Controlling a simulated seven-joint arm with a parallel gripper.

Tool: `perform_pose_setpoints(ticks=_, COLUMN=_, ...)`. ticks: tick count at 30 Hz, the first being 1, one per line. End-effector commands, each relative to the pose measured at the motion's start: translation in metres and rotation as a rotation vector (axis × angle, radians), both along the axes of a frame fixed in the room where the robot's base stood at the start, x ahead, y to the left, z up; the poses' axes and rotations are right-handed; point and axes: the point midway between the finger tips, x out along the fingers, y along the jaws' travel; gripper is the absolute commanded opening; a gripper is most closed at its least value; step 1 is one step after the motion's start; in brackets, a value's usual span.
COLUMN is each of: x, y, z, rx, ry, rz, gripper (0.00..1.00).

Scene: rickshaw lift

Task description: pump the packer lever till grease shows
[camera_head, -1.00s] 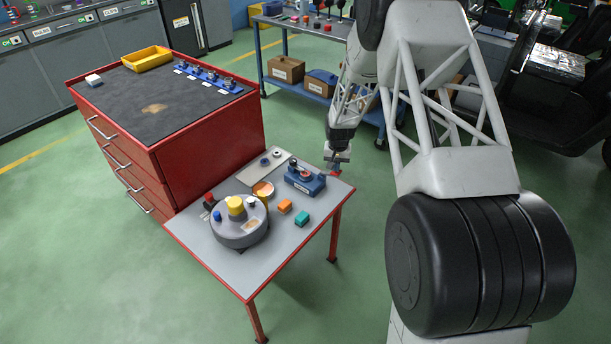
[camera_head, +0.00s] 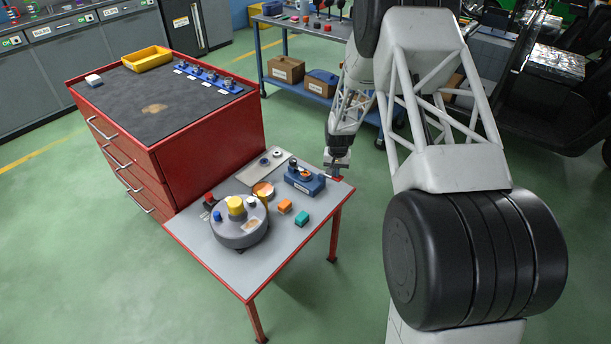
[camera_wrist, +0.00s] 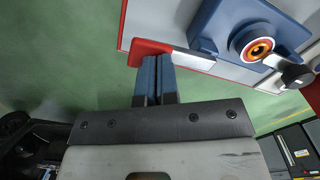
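The blue packer (camera_head: 305,180) sits at the far right of the small grey table. In the wrist view the blue packer (camera_wrist: 215,25) has a round fitting (camera_wrist: 257,48) with orange and pale rings around a dark centre. A short arm with a black knob (camera_wrist: 297,76) lies beside the fitting. A red end piece (camera_wrist: 148,47), apparently the lever's, is at the fingertips, with a pale strip running right from it. My gripper (camera_head: 337,172) is low over this red piece; its blue fingers (camera_wrist: 154,62) are together. Contact is likely but not certain. I cannot make out grease.
The grey table (camera_head: 243,270) also holds a round grey drum (camera_head: 240,228), orange (camera_head: 284,206) and teal (camera_head: 302,218) blocks, and a pale tray (camera_head: 273,158). A red drawer cabinet (camera_head: 215,145) stands close on the left. Floor in front is clear.

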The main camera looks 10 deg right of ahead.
Motion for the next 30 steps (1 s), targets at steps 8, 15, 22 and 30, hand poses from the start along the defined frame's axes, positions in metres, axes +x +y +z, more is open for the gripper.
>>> perform_pose_setpoints(ticks=8, x=0.0, y=0.0, z=-0.002, rx=0.0, ry=0.0, rz=0.0, gripper=0.0)
perform_pose_setpoints(ticks=15, x=0.0, y=0.0, z=0.012, rx=0.0, ry=-0.001, rz=0.0, gripper=0.0)
perform_pose_setpoints(ticks=22, x=-0.001, y=0.0, z=0.027, rx=0.0, ry=0.0, rz=0.0, gripper=0.0)
perform_pose_setpoints(ticks=30, x=0.0, y=0.0, z=0.047, rx=0.0, ry=0.0, rz=0.0, gripper=0.0)
